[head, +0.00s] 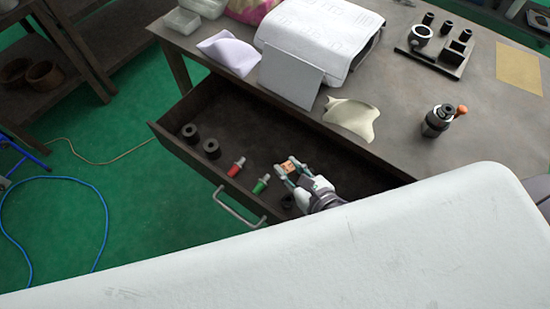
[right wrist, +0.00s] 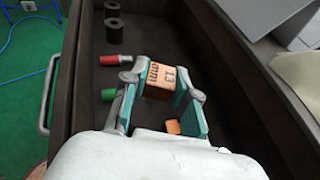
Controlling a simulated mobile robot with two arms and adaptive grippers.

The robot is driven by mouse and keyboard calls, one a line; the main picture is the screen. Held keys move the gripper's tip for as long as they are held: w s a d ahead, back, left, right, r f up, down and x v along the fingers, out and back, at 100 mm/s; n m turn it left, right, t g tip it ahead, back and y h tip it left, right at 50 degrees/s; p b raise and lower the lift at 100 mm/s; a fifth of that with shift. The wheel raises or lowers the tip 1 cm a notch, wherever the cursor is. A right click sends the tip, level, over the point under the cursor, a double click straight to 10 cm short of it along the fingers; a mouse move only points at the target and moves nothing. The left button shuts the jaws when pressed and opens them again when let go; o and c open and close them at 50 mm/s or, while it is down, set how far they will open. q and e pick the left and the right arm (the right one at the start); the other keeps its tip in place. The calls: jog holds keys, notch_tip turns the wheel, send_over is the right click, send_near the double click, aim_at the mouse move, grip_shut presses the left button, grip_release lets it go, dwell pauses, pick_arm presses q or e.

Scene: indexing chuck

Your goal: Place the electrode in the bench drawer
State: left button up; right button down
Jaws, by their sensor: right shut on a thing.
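The electrode appears to be the small copper-orange block marked "13 mm" (right wrist: 160,78); it also shows in the head view (head: 288,166). My right gripper (head: 291,170) is shut on it, with one finger on each side of the block in the right wrist view (right wrist: 158,85). The bench drawer (head: 182,156) is pulled open, and the gripper and block are over its interior. I cannot tell whether the block touches the drawer floor. My left gripper is not in view.
In the drawer are two black rings (head: 211,148), a red-ended piece (head: 236,168), a green-ended piece (head: 261,185) and a small black part (head: 287,201). An orange piece (right wrist: 173,127) shows below the block.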

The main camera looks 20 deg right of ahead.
jog(key=x, duration=0.3)
jog(key=f+x, duration=0.1)
jog(key=x, duration=0.7)
jog(key=shift+s+f, duration=0.1)
jog(key=shift+f, duration=0.35)
notch_tip(320, 180, down, 4)
jog(key=shift+r+b, duration=0.25)
jog(key=shift+b, duration=0.05)
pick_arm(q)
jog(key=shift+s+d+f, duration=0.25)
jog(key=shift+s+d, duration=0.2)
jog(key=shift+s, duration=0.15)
pick_arm(e)
jog(key=shift+f, duration=0.2)
jog(key=shift+f, duration=0.15)
jog(key=c, duration=0.9)
grip_release()
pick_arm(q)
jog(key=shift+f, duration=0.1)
